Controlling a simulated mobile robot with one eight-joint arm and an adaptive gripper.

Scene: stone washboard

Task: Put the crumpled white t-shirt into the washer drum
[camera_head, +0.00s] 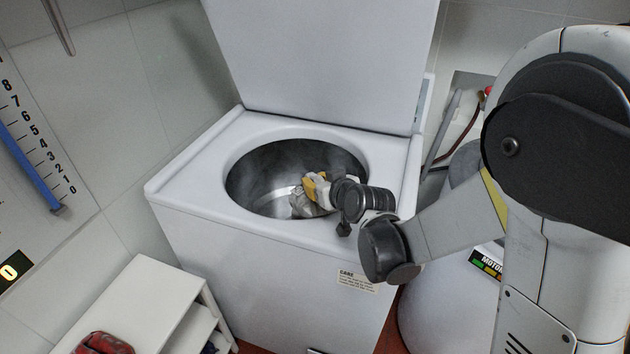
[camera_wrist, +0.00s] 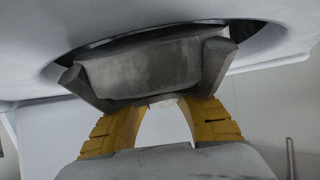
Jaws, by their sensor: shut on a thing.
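The washer (camera_head: 190,180) is white and top-loading, and its lid (camera_head: 325,60) stands open. Its round steel drum (camera_head: 250,180) is seen from above. My gripper (camera_head: 306,192) has yellow fingers and reaches through the opening from the right, pointing left and down. It is shut on a small pale grey-white lump (camera_head: 299,207), which I take for the crumpled t-shirt; little of it shows. In the wrist view, the gripper (camera_wrist: 150,85) has a shaded grey mass (camera_wrist: 150,66) between its fingertips, in front of the opening's rim.
A low white shelf (camera_head: 150,300) with a red item (camera_head: 103,343) on top stands at the lower left. Tiled walls close in behind and at left.

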